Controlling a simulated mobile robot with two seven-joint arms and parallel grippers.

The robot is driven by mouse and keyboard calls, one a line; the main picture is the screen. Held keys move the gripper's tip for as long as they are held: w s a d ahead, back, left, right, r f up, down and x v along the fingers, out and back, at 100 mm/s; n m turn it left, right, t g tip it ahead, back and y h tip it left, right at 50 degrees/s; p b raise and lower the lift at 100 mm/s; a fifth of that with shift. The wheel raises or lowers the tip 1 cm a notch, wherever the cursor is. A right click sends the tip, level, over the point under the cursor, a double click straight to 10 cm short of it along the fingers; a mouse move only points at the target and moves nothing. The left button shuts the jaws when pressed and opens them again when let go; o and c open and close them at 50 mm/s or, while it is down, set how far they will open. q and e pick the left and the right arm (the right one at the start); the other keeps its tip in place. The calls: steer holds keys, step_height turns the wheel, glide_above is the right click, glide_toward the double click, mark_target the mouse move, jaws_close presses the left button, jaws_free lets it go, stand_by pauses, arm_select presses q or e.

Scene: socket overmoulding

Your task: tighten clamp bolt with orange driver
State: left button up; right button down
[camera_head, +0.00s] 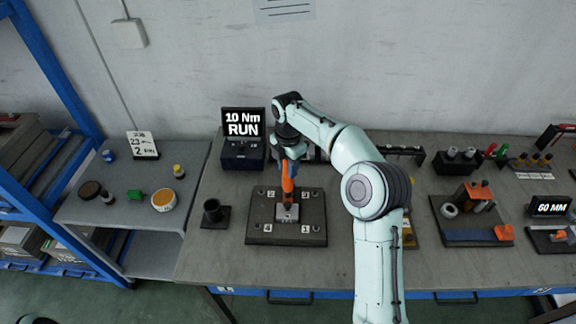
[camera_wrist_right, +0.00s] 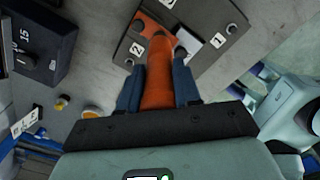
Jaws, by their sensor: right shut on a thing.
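My right gripper (camera_head: 288,178) is shut on the orange driver (camera_head: 287,188), which it holds upright over the dark clamp plate (camera_head: 260,238). In the right wrist view the driver (camera_wrist_right: 158,80) runs between the two blue fingers (camera_wrist_right: 158,88) toward the plate (camera_wrist_right: 205,20). The plate has dark bolts near its corners and white number labels. A light metal block (camera_head: 288,213) sits at its middle, and the driver's lower end is over or on this block. I cannot tell whether the tip touches a bolt. My left gripper is not in view.
A display (camera_head: 242,124) reading "10 Nm RUN" stands behind the plate. A dark cup (camera_head: 213,211) on a small base is left of the plate. A board with an orange block (camera_head: 472,193) and small parts lies to the right. A grey side table (camera_head: 120,213) holds small containers.

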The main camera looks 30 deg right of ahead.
steer(key=shift+s+f, duration=0.1)
steer(key=shift+f, duration=0.15)
steer(key=shift+r+p, duration=0.5)
steer(key=shift+r, duration=2.25)
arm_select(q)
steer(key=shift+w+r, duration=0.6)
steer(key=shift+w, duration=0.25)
arm_select(e)
steer(key=shift+a, duration=0.1)
